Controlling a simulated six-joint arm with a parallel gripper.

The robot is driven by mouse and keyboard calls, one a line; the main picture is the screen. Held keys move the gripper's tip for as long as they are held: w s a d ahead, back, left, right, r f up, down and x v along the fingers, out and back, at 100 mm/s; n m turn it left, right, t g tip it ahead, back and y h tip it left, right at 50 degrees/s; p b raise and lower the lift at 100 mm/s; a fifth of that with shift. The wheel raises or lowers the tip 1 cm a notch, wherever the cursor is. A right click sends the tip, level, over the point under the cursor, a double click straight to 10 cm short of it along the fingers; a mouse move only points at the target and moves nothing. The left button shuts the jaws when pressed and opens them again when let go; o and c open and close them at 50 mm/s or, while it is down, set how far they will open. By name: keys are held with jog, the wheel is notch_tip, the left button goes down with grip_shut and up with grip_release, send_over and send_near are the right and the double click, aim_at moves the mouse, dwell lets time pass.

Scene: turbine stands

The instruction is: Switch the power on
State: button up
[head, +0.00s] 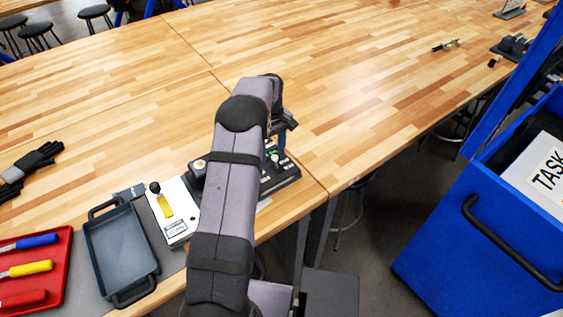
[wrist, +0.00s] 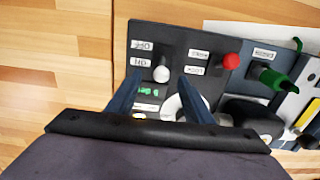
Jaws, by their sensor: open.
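The dark control panel (wrist: 142,32) lies below my gripper (wrist: 160,75) in the wrist view. A switch with a pale round knob (wrist: 161,73) shows between the two fingertips, with small white labels above it. The fingers are apart, and I cannot tell whether either touches the knob. A red knob (wrist: 231,61) stands to the right on the same panel. Small green lettering shows below the switch. In the head view, the panel (head: 285,180) is partly hidden by my arm, with my gripper (head: 276,150) over it.
A green-handled part (wrist: 272,78) sits right of the panel. A white plate (head: 180,222) with a yellow handle, a grey tray (head: 88,238) and a red tray (head: 62,262) of screwdrivers are on the left. A blue cabinet (head: 440,240) stands right.

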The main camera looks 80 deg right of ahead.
jog(key=shift+r+p, duration=2.1)
jog(key=shift+r, duration=1.15)
jog(key=shift+w, duration=0.1)
jog(key=w+a, duration=0.2)
jog(key=w, duration=0.3)
jog(key=w+a+r+n+b, duration=0.1)
jog(key=w+a, duration=0.2)
jog(key=w, duration=0.1)
jog(key=w+a+n, duration=0.1)
jog(key=w+a, duration=0.1)
jog(key=w, duration=0.3)
jog(key=shift+w+a+r+b, duration=0.3)
jog(key=shift+a+r, duration=0.05)
jog(key=w+a+r+n+b, duration=0.1)
jog(key=w+a+n+b, duration=0.1)
jog(key=w+a, duration=1)
jog(key=a+n+b, duration=0.1)
jog(key=a+n, duration=0.1)
jog(key=a, duration=1.6)
jog(key=s+a+f+n+b, duration=0.15)
jog(key=s+a, duration=0.25)
jog(key=a, duration=0.4)
jog(key=s+a+f+n, duration=0.2)
jog(key=s+a, duration=0.2)
jog(key=a, duration=0.5)
notch_tip(320, 180, down, 15)
jog(key=b, duration=1.5)
jog(key=shift+w+d, duration=0.15)
jog(key=shift+d, duration=0.1)
